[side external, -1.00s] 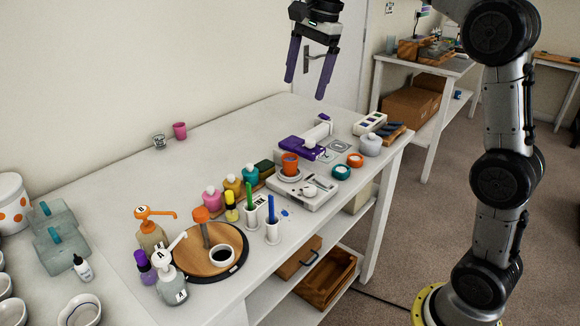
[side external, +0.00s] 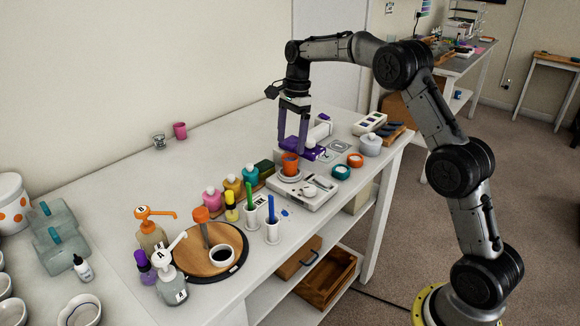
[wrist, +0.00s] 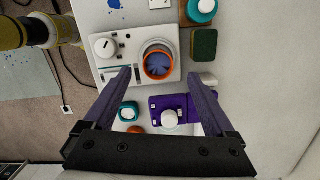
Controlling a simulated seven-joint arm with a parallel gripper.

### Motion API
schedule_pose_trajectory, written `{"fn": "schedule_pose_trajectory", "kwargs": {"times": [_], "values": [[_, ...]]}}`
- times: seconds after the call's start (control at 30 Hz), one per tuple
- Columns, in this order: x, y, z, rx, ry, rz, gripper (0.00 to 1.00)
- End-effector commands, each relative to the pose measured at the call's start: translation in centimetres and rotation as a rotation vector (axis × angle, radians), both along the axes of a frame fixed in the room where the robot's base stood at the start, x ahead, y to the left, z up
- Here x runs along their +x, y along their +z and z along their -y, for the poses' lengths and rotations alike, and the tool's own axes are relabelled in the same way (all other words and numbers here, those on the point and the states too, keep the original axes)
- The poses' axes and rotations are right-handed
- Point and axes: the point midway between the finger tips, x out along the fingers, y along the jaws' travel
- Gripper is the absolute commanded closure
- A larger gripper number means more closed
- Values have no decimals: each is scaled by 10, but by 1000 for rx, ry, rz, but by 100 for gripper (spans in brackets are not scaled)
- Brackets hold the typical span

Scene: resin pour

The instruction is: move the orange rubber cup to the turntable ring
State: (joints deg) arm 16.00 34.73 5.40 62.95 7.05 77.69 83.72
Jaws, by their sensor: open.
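The orange rubber cup (side external: 290,160) stands upright on the round pan of a white scale (side external: 304,191). In the wrist view, the cup (wrist: 147,64) shows its orange rim and bluish inside from above. My gripper (side external: 291,147) points down with its purple fingers apart and empty. It is above the cup, close to its top in the side view. In the wrist view the fingertips (wrist: 161,76) lie either side of the cup's near edge.
An orange-topped stirrer (side external: 201,216) and pump bottles (side external: 170,285) crowd the turntable. White holders with green and blue sticks (side external: 271,231) stand between scale and turntable. A purple device (side external: 305,152) and a green sponge (wrist: 204,43) are near the scale.

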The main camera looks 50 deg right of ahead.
Motion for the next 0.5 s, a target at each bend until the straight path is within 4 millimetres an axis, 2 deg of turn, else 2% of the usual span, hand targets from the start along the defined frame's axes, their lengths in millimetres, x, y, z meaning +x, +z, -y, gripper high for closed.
{"fn": "schedule_pose_trajectory", "kwargs": {"times": [0.27, 0.5], "values": [[-1, -20, -2, 0, 0, -1, 10], [-2, -54, -5, 0, 1, -1, 10]]}}
